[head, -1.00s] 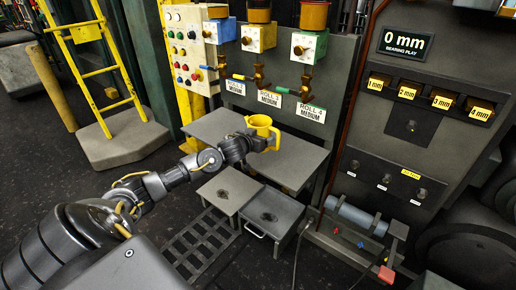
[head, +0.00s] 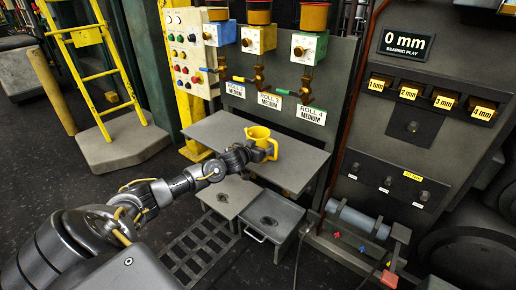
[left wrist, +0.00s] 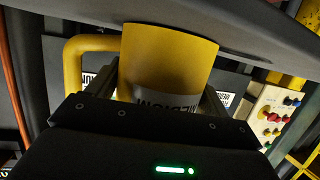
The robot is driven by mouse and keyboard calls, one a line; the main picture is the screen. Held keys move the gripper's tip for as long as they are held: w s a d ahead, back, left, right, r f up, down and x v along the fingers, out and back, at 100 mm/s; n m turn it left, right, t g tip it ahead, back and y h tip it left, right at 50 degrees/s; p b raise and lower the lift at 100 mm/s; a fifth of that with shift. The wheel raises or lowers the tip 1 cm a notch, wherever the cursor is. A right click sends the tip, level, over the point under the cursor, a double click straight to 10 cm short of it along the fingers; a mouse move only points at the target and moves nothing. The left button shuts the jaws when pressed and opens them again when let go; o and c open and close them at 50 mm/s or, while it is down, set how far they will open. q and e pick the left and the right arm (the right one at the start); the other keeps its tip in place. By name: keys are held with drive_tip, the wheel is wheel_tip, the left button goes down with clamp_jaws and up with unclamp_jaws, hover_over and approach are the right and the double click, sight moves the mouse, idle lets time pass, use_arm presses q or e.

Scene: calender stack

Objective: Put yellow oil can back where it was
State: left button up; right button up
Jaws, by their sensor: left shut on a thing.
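The yellow oil can (head: 260,134) is a small open-topped can with a side handle. In the head view it is upright, over or on the grey shelf (head: 215,130); I cannot tell whether its base touches the shelf. My left gripper (head: 252,152) is shut on the can from the near side. In the left wrist view the yellow can (left wrist: 165,62) sits between the fingers (left wrist: 165,105), with its handle to the left and part of a label reading "MEDIUM" visible. My right gripper is not in view.
Behind the shelf stands a grey panel with coloured boxes (head: 258,38) and labels such as ROLL 4 (head: 311,115). A yellow ladder (head: 88,60) stands at left. The shelf is otherwise bare.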

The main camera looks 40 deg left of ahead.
use_arm(q)
drive_tip(key=o, duration=1.4)
drive_tip(key=shift+f, duration=0.1)
